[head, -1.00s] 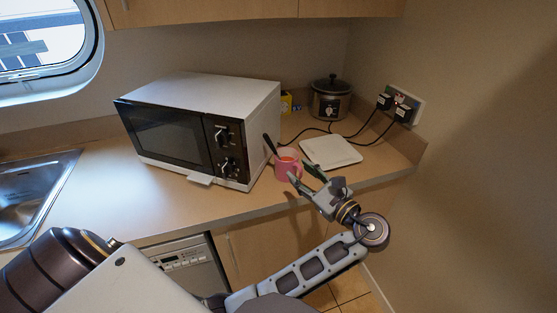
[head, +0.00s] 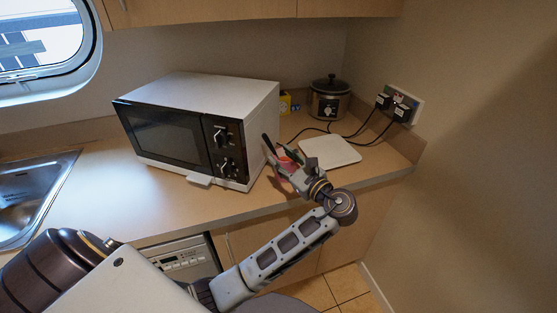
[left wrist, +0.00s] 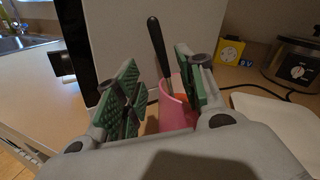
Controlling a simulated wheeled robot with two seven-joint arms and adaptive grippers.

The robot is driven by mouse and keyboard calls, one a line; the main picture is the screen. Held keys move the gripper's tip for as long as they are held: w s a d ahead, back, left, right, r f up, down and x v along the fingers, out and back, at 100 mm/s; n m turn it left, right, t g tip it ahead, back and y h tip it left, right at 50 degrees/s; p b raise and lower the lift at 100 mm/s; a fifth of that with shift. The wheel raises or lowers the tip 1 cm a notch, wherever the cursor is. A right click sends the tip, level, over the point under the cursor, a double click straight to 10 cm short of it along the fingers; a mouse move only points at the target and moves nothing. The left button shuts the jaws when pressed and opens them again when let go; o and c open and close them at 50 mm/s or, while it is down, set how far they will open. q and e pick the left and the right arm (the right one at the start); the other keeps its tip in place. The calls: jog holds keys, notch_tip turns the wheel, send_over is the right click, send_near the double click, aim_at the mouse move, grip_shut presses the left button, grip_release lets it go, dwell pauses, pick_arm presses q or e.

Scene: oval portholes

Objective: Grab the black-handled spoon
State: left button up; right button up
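The black-handled spoon (left wrist: 157,50) stands tilted in a pink mug (left wrist: 172,108), its handle rising above the rim; its lower end is hidden inside. In the head view the handle (head: 269,143) shows above the mug (head: 285,162), which is partly covered by my gripper. My left gripper (head: 281,160) is open at the mug, with its green-padded fingers spread. In the left wrist view the handle stands between the two fingers (left wrist: 157,90) and beyond them, with no grip on it that I can see. My right gripper is not in view.
A microwave (head: 200,125) stands close to the left of the mug. A white flat board (head: 330,151) lies to the right, with a slow cooker (head: 330,98) and a yellow box (head: 285,103) behind. Black cables run to wall sockets (head: 399,104). A sink (head: 30,195) is at the left.

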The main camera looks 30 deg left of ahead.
aim_at(272, 148)
pick_arm(q)
jog(key=shift+x, duration=1.95)
jog(key=shift+w+a+r, duration=0.2)
jog(key=shift+w+a, duration=0.2)
jog(key=shift+a, duration=0.25)
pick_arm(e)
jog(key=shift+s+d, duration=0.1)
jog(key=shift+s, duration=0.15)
